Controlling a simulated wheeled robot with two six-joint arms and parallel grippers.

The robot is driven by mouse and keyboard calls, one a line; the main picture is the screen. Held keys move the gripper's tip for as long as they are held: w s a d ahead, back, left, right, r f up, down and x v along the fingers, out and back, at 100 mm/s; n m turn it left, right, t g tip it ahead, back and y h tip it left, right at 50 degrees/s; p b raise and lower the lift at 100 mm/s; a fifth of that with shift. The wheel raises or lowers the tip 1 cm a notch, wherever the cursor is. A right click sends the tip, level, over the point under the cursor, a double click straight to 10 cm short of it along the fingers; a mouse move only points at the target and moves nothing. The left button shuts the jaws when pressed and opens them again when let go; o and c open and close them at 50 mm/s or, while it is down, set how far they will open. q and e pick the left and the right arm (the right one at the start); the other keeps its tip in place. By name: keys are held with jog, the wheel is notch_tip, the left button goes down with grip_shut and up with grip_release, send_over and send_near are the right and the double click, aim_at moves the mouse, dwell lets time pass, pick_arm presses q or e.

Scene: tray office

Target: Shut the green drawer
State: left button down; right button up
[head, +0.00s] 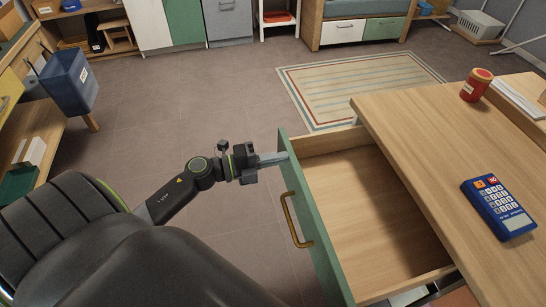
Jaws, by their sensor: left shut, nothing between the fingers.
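The green drawer (319,241) is pulled out from under the wooden desk (420,130). Its green front faces left and carries a brass handle (294,220). The inside of the drawer looks empty. My left gripper (286,157) is shut with nothing in it. Its fingertips are at the far end of the drawer front, near the top edge. I cannot tell whether they touch it. My right gripper is out of view.
A blue calculator (497,207) and a red jar (476,85) stand on the desk. A striped rug (355,85) lies beyond the drawer. A blue bin (69,82) stands at the left. The floor left of the drawer is clear.

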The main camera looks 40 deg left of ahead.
pick_arm(q)
jog(key=p+x, duration=0.3)
jog(key=x, duration=2)
jog(key=shift+d, duration=0.3)
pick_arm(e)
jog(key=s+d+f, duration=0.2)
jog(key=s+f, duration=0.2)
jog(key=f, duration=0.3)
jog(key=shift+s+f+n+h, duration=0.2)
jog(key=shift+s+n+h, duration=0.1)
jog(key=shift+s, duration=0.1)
pick_arm(q)
jog(key=shift+w+r, duration=0.2)
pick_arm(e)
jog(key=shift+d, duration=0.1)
